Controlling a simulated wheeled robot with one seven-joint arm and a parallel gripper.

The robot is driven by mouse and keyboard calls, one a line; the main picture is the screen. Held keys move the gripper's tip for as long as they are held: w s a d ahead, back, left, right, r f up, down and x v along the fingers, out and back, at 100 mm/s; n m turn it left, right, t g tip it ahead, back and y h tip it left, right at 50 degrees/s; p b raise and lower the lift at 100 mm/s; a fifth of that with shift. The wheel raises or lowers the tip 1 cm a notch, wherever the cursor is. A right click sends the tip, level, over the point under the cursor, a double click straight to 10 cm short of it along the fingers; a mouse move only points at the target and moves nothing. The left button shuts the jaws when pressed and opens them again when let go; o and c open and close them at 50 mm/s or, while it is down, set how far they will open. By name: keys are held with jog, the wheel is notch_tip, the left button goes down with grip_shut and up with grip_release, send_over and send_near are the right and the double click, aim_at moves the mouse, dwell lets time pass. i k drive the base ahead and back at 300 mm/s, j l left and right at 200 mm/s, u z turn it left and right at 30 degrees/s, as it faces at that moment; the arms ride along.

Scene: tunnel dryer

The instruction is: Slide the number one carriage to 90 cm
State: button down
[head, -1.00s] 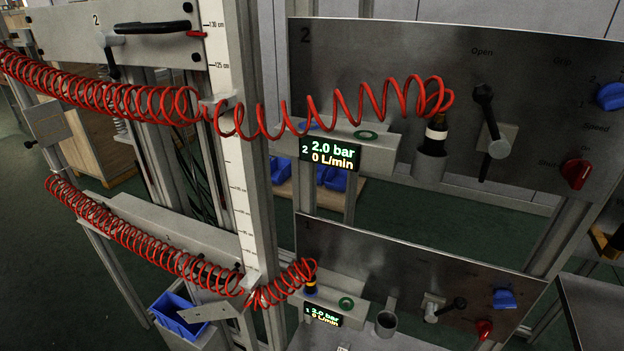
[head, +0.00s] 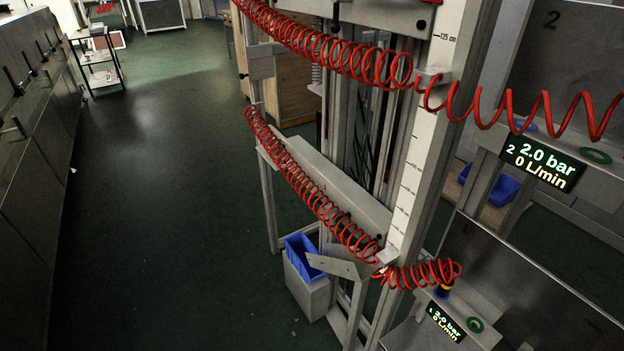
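The lower carriage (head: 335,183), a long grey plate seen from above, sits low beside the upright post. A red coiled hose (head: 300,180) runs across it to the lower station, whose display (head: 445,323) reads 1 and 2.0 bar. No number is readable on this carriage. The white scale strip (head: 411,175) on the post has a 125 cm mark near its top; the lower marks are too small to read surely. The lower carriage lies near the strip's lower end. The upper carriage (head: 385,12) is cut off by the top edge. My gripper is not in view.
A blue bin (head: 303,257) stands in a grey holder at the frame's foot, beside a slanted grey plate (head: 333,266). The upper display (head: 541,166) reads 2, 2.0 bar. Open green floor (head: 165,200) lies left, between the frame and a dark cabinet row (head: 35,130).

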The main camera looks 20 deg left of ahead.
aim_at(364, 209)
jog(key=i+j, duration=0.45)
jog(key=i, duration=0.2)
jog(key=i+j, duration=0.1)
jog(key=j, duration=0.3)
jog(key=u, duration=0.05)
